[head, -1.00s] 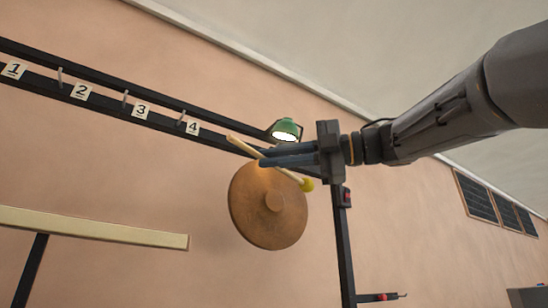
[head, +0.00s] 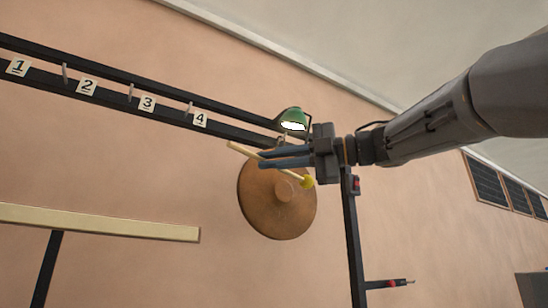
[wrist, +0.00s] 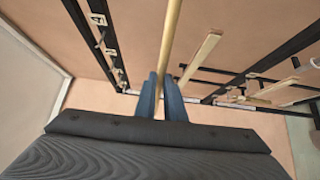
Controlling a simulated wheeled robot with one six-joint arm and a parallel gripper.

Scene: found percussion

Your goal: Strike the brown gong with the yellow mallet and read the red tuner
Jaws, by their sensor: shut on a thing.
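The brown gong (head: 262,209), a round disc with a raised centre boss, hangs under the dark rail in the head view. My gripper (head: 262,158), with blue fingers, is shut on the wooden handle of the yellow mallet (head: 307,182), in front of the gong's upper part. The yellow head overlaps the gong's upper right edge; I cannot tell if they touch. In the wrist view the mallet's handle (wrist: 171,35) runs up between the fingers (wrist: 166,78). A small dark box with a red face, perhaps the red tuner (head: 356,185), sits on the post right of the gong; its reading is too small to make out.
A green lamp (head: 292,118), lit, hangs just above my fingers. A dark rail (head: 140,83) with pegs and cards 1 to 4 runs left. A pale beam (head: 100,222) stands at lower left. A bracket with a red-banded item (head: 393,283) juts from the post.

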